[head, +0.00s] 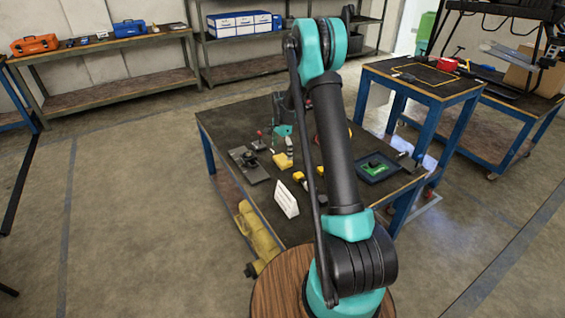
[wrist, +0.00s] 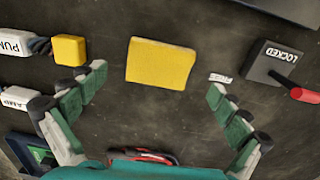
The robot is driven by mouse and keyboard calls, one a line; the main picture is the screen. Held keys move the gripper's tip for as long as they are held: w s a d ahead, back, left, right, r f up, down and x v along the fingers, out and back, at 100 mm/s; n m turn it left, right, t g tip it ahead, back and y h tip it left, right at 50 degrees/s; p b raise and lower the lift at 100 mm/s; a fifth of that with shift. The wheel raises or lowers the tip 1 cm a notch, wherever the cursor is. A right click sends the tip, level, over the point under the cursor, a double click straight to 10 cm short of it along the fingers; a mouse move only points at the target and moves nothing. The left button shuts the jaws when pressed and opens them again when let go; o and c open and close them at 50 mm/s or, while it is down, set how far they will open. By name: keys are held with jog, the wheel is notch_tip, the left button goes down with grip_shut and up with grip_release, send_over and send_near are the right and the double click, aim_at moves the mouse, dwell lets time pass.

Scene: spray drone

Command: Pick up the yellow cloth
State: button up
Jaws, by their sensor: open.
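The yellow cloth (wrist: 160,63) is a flat, roughly rectangular piece lying on the dark tabletop. In the wrist view it lies ahead, between the two spread fingers of my gripper (wrist: 158,81). The fingers are open and empty, and neither touches the cloth. In the head view a small yellow patch on the table that looks like the cloth (head: 283,160) lies just below my gripper (head: 282,146). The gripper is small there, so its exact height over the table is hard to tell.
A yellow block (wrist: 69,50) and a white piece marked PUMP (wrist: 14,43) lie left of the cloth. A dark box marked LOCKED (wrist: 271,62) with a red handle is at the right. A tray with a green item (head: 377,167) sits at the table's right.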

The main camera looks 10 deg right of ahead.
aim_at(282, 159)
notch_tip(282, 159, down, 4)
jog(key=shift+d+r, duration=0.1)
jog(key=shift+r, duration=0.15)
jog(key=shift+c, duration=0.6)
jog(key=c, duration=0.8)
jog(key=shift+r, duration=0.15)
notch_tip(282, 159, up, 20)
jog(key=shift+f, duration=0.1)
